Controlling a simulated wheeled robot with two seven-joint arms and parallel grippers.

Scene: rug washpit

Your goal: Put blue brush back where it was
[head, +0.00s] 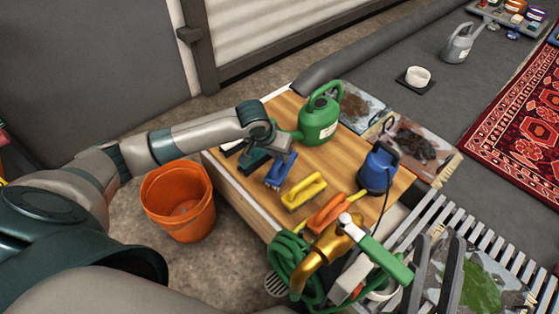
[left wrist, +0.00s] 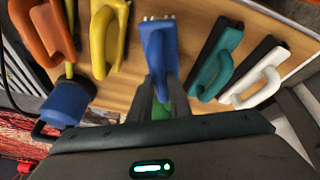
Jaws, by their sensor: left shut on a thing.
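The blue brush (head: 280,172) is in the jaws of my left gripper (head: 281,153), at the table's left part. In the left wrist view the blue brush (left wrist: 159,46) stands out ahead between the two fingers (left wrist: 158,98). It lines up in a row between the yellow brush (head: 304,190) and the teal brush (head: 254,158). Whether it touches the tabletop I cannot tell. My right gripper (head: 435,268) is at the lower right over the slatted grate, its two dark fingers apart with nothing seen between them.
The wooden table (head: 335,160) also holds an orange brush (head: 328,213), a white brush (left wrist: 252,82), a green watering can (head: 318,118) and a blue pump (head: 377,170). A gold nozzle with green hose (head: 325,252) lies in front. An orange bucket (head: 178,200) stands left.

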